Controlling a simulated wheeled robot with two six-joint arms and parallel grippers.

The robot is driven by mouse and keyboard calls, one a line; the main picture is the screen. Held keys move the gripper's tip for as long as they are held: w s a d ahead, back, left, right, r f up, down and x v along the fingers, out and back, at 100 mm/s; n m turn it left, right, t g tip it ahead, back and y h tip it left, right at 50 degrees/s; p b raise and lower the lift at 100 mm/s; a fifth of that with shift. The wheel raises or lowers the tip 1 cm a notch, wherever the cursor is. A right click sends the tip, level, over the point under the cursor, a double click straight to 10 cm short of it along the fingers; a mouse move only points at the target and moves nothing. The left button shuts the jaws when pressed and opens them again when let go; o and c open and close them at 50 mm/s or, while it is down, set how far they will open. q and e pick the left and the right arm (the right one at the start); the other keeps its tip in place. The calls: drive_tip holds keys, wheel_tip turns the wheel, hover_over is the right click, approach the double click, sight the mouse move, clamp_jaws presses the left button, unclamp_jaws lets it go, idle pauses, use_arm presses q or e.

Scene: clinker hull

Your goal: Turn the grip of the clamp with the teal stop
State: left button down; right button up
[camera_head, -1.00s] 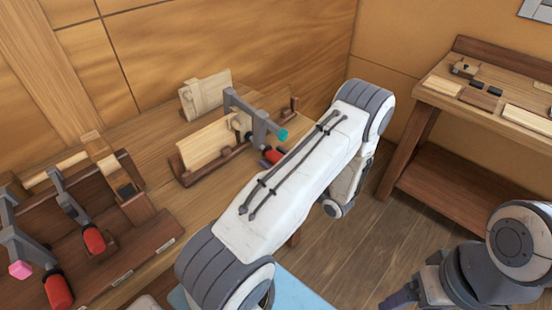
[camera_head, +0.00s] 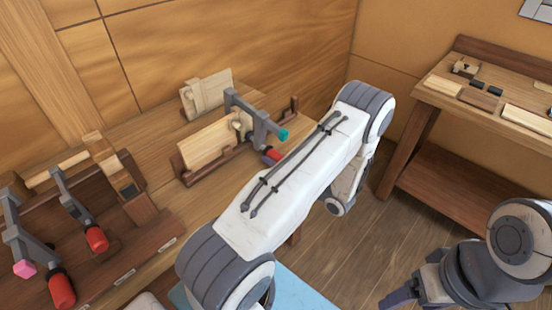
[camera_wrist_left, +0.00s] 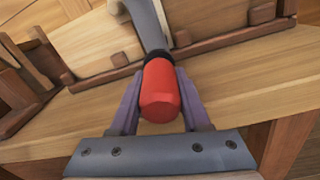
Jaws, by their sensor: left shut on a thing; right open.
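The clamp with the teal stop (camera_head: 283,134) has a grey bar (camera_head: 240,104) and a red grip (camera_head: 273,155). It sits at a pale board (camera_head: 207,145) in a wooden rack on the bench. My left arm covers part of the grip and my left gripper in the head view. In the left wrist view, my left gripper (camera_wrist_left: 158,85) is shut on the red grip (camera_wrist_left: 160,98), one purple finger on each side. The teal stop does not show there. My right gripper (camera_head: 400,298) is open and empty at the lower right, partly cut off.
Two more red-gripped clamps, one with a pink stop (camera_head: 25,268), stand in a dark rack (camera_head: 160,232) at the left. Another pale board (camera_head: 208,92) stands behind. A side table (camera_head: 480,105) with wood pieces is at the right, over clear floor.

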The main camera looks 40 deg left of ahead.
use_arm(q)
drive_tip(key=shift+c, duration=1.9)
unclamp_jaws()
drive_tip(key=shift+d, duration=0.1)
drive_tip(key=d+b, duration=0.2)
drive_tip(key=d, duration=0.8)
drive_tip(key=shift+s+d, duration=0.2)
drive_tip(key=shift+s, duration=0.05)
